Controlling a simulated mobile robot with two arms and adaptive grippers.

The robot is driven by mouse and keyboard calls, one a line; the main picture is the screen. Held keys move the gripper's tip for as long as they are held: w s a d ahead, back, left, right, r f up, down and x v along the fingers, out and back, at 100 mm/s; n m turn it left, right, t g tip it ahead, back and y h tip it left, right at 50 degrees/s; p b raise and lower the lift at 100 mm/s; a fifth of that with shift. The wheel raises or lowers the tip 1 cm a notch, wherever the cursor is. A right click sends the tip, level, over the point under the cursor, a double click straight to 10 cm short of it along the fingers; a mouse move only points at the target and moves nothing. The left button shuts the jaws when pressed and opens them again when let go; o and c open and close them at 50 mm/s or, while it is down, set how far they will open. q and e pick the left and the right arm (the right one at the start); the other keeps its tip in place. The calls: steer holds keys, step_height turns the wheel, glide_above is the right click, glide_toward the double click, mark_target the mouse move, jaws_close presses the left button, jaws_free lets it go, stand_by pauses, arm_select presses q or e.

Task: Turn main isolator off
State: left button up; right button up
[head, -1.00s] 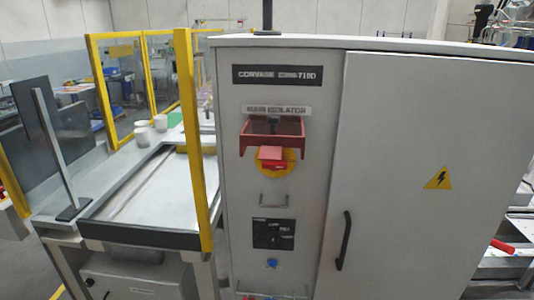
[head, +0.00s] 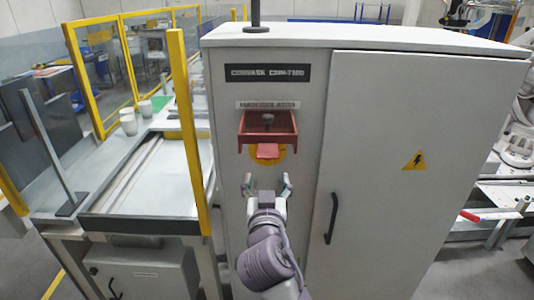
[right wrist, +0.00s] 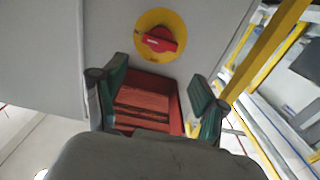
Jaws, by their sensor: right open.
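The main isolator is a red rotary handle (right wrist: 160,39) on a yellow disc (right wrist: 145,22), plain in the right wrist view. In the head view the yellow disc (head: 283,153) shows partly, on the grey cabinet front behind red parts. A red open-topped guard (head: 283,142) juts out just above it, below a label plate. My right gripper (head: 267,184) is open and empty, a little below the disc in the head view. In the right wrist view the guard (right wrist: 145,103) shows between its fingers. My left gripper is not in view.
The grey cabinet (head: 395,110) has a door with a black handle (head: 332,218) right of the isolator. A yellow post (head: 187,140) and a conveyor table (head: 130,200) stand close on the left. The right arm hides the lower cabinet panel.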

mark_target(268, 156)
steer(key=w+b, duration=0.1)
steer(key=w, duration=1.1)
steer(key=shift+d+f, duration=0.1)
steer(key=c, duration=0.8)
